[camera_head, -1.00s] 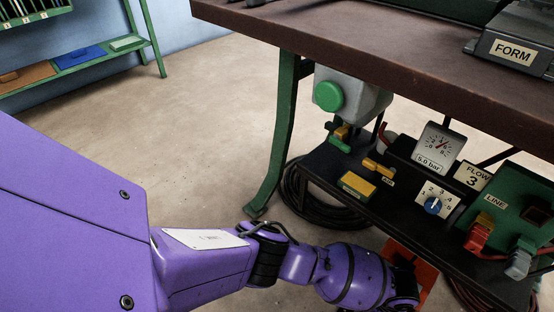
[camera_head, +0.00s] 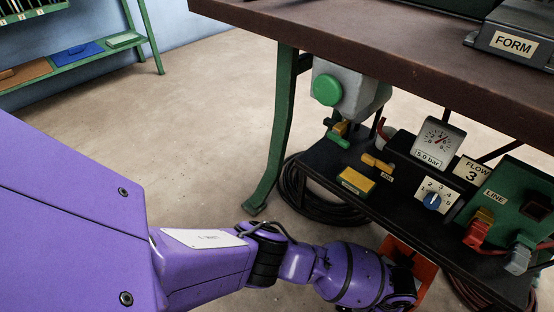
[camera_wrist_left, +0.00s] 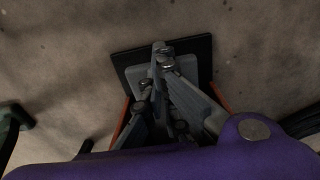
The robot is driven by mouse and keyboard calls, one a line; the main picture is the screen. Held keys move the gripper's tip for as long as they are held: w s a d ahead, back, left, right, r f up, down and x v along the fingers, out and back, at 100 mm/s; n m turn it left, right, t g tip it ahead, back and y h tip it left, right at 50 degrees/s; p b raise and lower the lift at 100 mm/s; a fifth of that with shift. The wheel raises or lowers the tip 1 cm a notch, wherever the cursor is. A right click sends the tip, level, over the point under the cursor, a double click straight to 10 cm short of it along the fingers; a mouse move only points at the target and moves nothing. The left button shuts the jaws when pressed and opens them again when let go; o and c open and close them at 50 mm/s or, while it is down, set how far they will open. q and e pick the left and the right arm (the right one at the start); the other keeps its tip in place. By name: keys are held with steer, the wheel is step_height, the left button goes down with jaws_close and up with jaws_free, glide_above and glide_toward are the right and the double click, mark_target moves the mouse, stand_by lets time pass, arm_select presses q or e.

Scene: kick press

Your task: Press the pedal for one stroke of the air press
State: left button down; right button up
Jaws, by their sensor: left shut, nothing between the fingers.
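The pedal's orange-red housing (camera_head: 421,270) is on the floor under the bench, partly covered by my left wrist in the head view. In the left wrist view, its orange edge (camera_wrist_left: 222,94) shows beside my left gripper (camera_wrist_left: 162,50). The gripper's fingers are shut and empty, over a grey plate (camera_wrist_left: 195,68) with a dark plate (camera_wrist_left: 127,58) around it. I cannot tell whether the fingertips touch the grey plate. In the head view the fingers are hidden. The pressure gauge (camera_head: 436,142) is labelled 5.0 bar. My right gripper is not in view.
The bench top (camera_head: 400,55) overhangs the pedal area, with a green leg (camera_head: 277,140) at its left. A lower shelf (camera_head: 335,165) carries a yellow block (camera_head: 357,181), dial (camera_head: 433,200) and green LINE box (camera_head: 505,205). A coiled hose (camera_head: 315,205) lies beneath. Floor to the left is clear.

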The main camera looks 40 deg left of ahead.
arm_select(q)
steer(key=shift+w+r, duration=0.1)
steer(key=shift+r+p, duration=0.75)
steer(key=shift+p, duration=0.35)
step_height(320, 180, up, 4)
steer(key=p, duration=0.3)
steer(key=shift+f, duration=0.25)
steer(key=shift+f, duration=0.1)
